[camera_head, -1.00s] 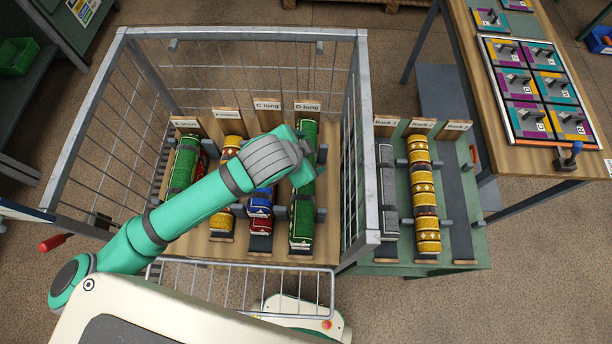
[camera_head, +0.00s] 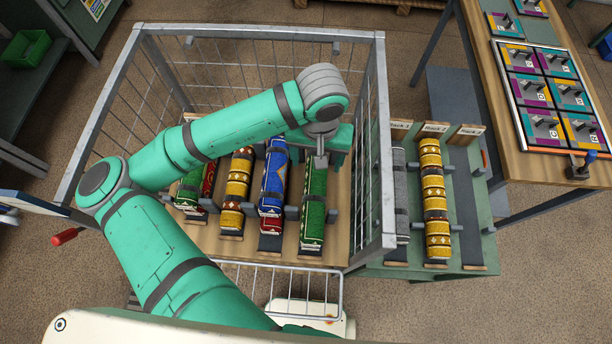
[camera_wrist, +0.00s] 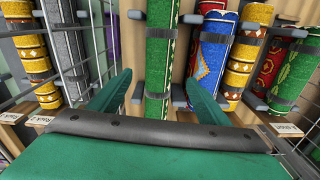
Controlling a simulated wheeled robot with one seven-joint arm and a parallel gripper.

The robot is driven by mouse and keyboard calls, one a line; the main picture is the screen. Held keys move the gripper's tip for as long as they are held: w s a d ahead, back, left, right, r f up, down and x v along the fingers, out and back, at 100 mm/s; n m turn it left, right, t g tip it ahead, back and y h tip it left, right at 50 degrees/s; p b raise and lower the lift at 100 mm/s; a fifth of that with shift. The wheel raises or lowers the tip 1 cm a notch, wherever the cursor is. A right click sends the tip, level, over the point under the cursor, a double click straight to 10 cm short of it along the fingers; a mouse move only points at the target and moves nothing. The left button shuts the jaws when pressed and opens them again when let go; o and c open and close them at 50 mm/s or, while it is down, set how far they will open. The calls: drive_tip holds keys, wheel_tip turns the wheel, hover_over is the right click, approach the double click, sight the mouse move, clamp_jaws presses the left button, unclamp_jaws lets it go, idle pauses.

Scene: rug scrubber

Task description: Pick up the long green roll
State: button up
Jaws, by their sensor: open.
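The long green roll (camera_head: 314,205) has pale patterned edges and lies lengthwise in the rightmost slot of the wire cage, with a dark band around it. In the head view my wrist covers its far part. My gripper (camera_head: 332,150) is over that far part. In the wrist view the gripper (camera_wrist: 159,78) is open, with one finger on each side of the long green roll (camera_wrist: 160,60) and nothing held. The roll appears to lie below the fingers; I cannot tell the exact gap. A shorter green roll (camera_head: 190,188) lies at the far left of the cage.
The wire cage (camera_head: 376,120) surrounds the rolls, its right wall close to my gripper. Blue (camera_head: 272,185) and yellow (camera_head: 236,190) patterned rolls lie left. Grey posts flank the slots. Outside right, a green rack (camera_head: 420,268) holds grey and yellow rolls and has an empty slot.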

sight(316, 174)
drive_tip(key=shift+s+f+n, duration=0.1)
drive_tip(key=shift+f+n, duration=0.1)
drive_tip(key=shift+n, duration=0.2)
drive_tip(key=shift+a+f, duration=0.1)
drive_tip(key=shift+f, duration=0.25)
wheel_tip(316, 174, down, 4)
drive_tip(key=shift+f, duration=3.05)
drive_tip(key=shift+c, duration=0.3)
drive_tip(key=c, duration=1.3)
drive_tip(key=shift+r, duration=0.1)
